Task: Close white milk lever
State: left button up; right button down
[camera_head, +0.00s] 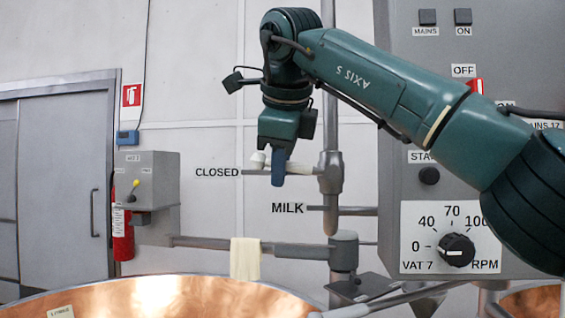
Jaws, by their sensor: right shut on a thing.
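The white milk lever (304,168) sticks out to the left from a grey vertical pipe (331,172). It lies about level, next to the "CLOSED" label and above the "MILK" label. My right gripper (279,168) comes down from above and is shut on the lever near its outer end. The fingers hide part of the lever, and its pale end shows just left of them. My left gripper is out of view.
A grey control panel (390,224) with a dial (457,250) stands at the right, partly behind my right arm. Below is a copper vat (160,296). A grey horizontal arm (203,242) with a cream cloth (245,259) crosses above the vat. A grey box (150,180) is at left.

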jog(key=shift+h+p, duration=0.3)
jog(key=shift+p, duration=0.05)
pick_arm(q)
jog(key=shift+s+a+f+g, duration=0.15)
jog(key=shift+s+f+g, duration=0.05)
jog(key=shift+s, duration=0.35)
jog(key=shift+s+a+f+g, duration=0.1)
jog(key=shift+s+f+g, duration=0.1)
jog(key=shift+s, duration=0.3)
pick_arm(e)
jog(key=shift+a+f+h, duration=0.1)
jog(key=shift+f+h, duration=0.4)
jog(key=shift+f, duration=0.05)
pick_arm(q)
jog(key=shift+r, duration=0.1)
pick_arm(e)
jog(key=shift+f+n, duration=0.15)
jog(key=shift+n, duration=0.15)
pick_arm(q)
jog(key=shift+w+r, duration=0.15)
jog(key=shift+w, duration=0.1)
pick_arm(e)
jog(key=c, duration=1.5)
grip_release()
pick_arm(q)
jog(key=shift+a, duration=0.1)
pick_arm(e)
jog(key=shift+o, duration=0.2)
jog(key=v, duration=0.7)
jog(key=shift+r, duration=0.25)
